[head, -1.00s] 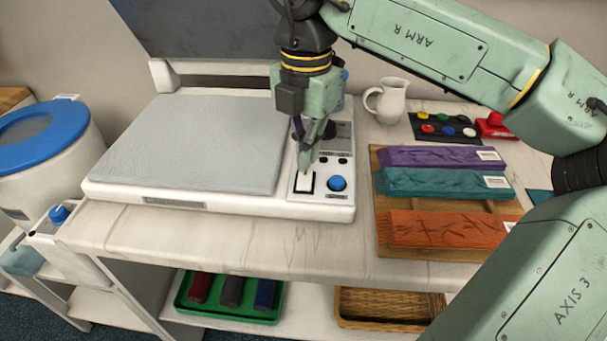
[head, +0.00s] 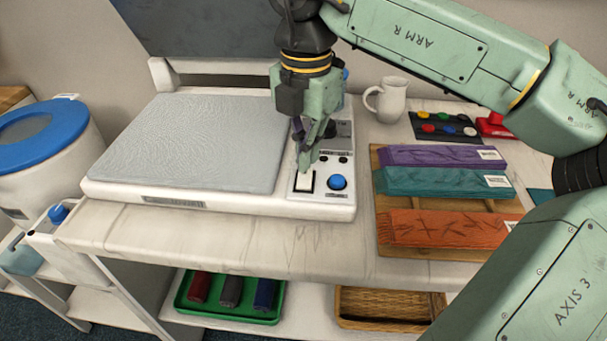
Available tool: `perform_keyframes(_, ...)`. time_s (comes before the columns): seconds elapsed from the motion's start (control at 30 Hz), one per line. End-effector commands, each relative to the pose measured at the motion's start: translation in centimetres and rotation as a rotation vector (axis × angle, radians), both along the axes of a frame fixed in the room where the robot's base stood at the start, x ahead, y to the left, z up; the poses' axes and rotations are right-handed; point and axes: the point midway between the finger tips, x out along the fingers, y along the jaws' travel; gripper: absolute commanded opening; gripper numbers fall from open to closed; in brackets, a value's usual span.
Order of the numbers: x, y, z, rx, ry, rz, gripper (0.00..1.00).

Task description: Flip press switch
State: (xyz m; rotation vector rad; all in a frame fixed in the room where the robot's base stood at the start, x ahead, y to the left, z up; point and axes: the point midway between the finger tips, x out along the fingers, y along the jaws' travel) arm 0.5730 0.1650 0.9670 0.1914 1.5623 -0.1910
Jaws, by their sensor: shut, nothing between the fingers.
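The press (head: 190,203) is a white flat machine with a grey top pad, on the left of the table. Its control panel is on the right side. The panel carries a white rocker switch (head: 304,182) in a dark frame, with a round blue button (head: 337,182) to its right. My gripper (head: 305,168) is shut and empty, pointing down at the panel. Its fingertips are at the far edge of the white switch; whether they touch it I cannot tell. The gripper hides part of the panel behind the switch.
To the right, a wooden board (head: 450,270) holds purple, teal and orange cloth bundles. A white jug (head: 388,100) and a dark palette (head: 443,127) with coloured knobs stand behind. A blue-lidded bin (head: 40,130) is at left. A green tray (head: 215,312) and basket (head: 385,307) sit below.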

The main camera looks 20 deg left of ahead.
Motion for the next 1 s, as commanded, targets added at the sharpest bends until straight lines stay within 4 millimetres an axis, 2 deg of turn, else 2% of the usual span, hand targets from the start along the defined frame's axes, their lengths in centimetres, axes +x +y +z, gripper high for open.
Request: perform_keyframes(1.0,0.0,0.0,-1.6,0.0,0.0,0.0,0.0)
